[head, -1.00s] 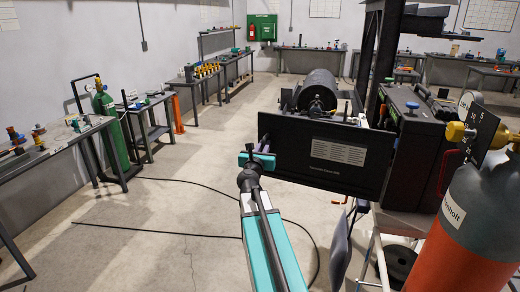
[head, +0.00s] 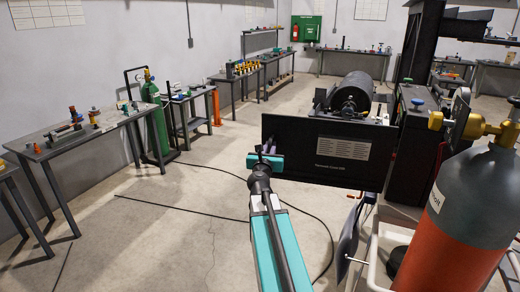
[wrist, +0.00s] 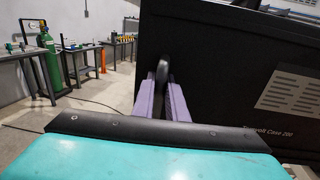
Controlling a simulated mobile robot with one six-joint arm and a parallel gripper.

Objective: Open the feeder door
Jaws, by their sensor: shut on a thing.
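The feeder door (head: 300,165) is a flat black panel with a pale printed label, standing out to the left of the dark machine in the head view. It also fills the right of the wrist view (wrist: 225,70). My gripper (head: 268,150) is at the door's left edge, on the near side. In the wrist view, its purple fingers (wrist: 162,95) are closed around a small dark rounded handle (wrist: 162,70) on the door's face near that edge. The handle is mostly hidden by my gripper in the head view.
A grey and red gas cylinder (head: 455,215) is close at the right. A green cylinder (head: 154,115) and workbenches line the left wall. Open floor with black cables lies left of my arm.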

